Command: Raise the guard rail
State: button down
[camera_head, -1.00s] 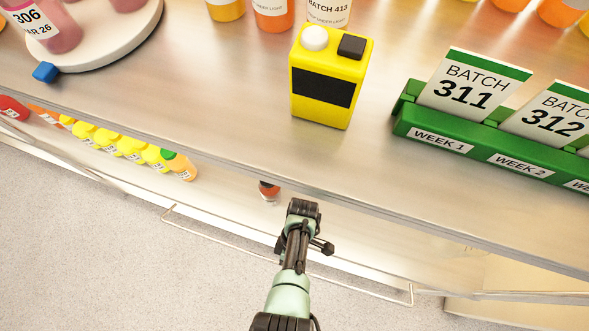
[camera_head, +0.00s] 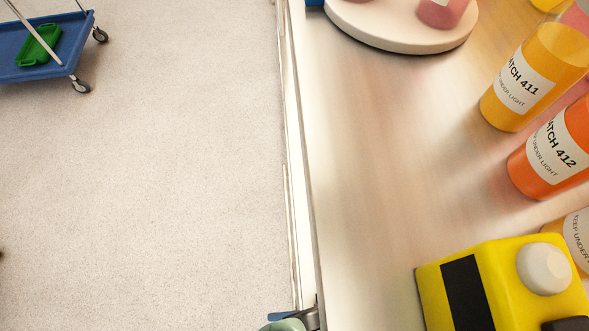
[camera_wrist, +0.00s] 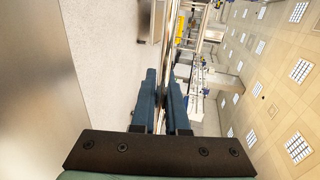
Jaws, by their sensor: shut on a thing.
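The guard rail (camera_head: 290,230) is a thin metal rail along the front edge of the shelf, seen nearly end-on in the head view. In the wrist view the rail (camera_wrist: 166,45) runs away from between my fingers as a thin bright bar. My gripper (camera_wrist: 161,85) is shut on it, its two dark blue-grey fingers on either side. In the head view only a small part of my gripper (camera_head: 290,317) shows at the bottom edge. Its hold on the rail is hidden there. How high the rail stands against the shelf edge is hard to tell.
On the shelf (camera_head: 370,180) stand a yellow box (camera_head: 500,270) with a white knob, labelled orange bottles (camera_head: 548,150) and a white round tray (camera_head: 400,30). A blue cart (camera_head: 60,50) with a green tray stands far left. The floor between is clear.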

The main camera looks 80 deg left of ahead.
jog(key=shift+w+g+b, duration=0.3)
jog(key=shift+g+b, duration=0.1)
jog(key=shift+g, duration=0.1)
dwell(0.3)
jog(key=c, duration=0.9)
grip_release()
jog(key=shift+r, duration=0.1)
jog(key=shift+s+p, duration=0.1)
jog(key=shift+p, duration=0.45)
